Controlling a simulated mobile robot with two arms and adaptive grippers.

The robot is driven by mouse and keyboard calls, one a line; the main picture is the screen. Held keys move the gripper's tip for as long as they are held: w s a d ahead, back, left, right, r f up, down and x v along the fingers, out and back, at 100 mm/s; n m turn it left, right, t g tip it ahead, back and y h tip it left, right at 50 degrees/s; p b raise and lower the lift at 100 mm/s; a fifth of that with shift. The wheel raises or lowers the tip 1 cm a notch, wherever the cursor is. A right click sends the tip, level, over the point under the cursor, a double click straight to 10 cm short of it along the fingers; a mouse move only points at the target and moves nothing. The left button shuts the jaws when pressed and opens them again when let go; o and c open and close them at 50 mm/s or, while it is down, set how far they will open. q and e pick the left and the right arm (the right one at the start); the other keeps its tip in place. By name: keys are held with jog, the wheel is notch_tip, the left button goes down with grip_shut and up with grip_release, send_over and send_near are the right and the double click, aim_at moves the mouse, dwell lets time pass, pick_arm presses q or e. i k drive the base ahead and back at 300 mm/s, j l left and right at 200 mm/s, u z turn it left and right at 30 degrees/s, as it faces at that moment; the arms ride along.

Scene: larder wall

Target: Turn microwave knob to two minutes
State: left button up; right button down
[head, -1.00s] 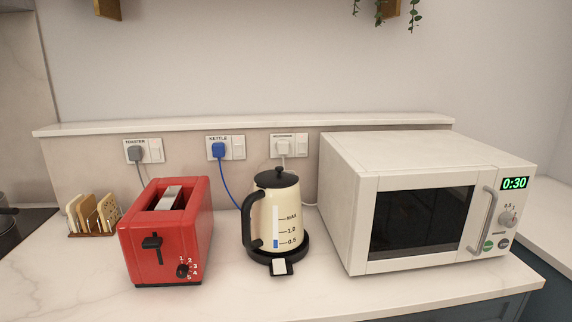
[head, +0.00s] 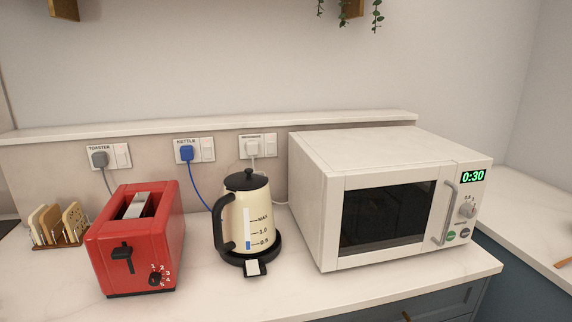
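The white microwave (head: 362,145) stands on the right part of the counter with its door closed. Its green display (head: 473,176) reads 0:30. The round grey knob (head: 467,210) is on the panel below the display, with small markings above it that are too small to read. A green button (head: 450,236) and a dark button (head: 466,232) sit under the knob. A vertical handle (head: 446,213) is just left of the panel. Neither of my grippers shows in the head view.
A cream kettle (head: 240,213) on a black base stands left of the microwave. A red toaster (head: 108,240) and a rack with toast (head: 57,242) are further left. The counter's front edge (head: 400,292) is clear before the microwave. Another counter (head: 535,215) is at the right.

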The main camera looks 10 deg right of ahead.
aim_at(467, 210)
jog(key=z, duration=1.3)
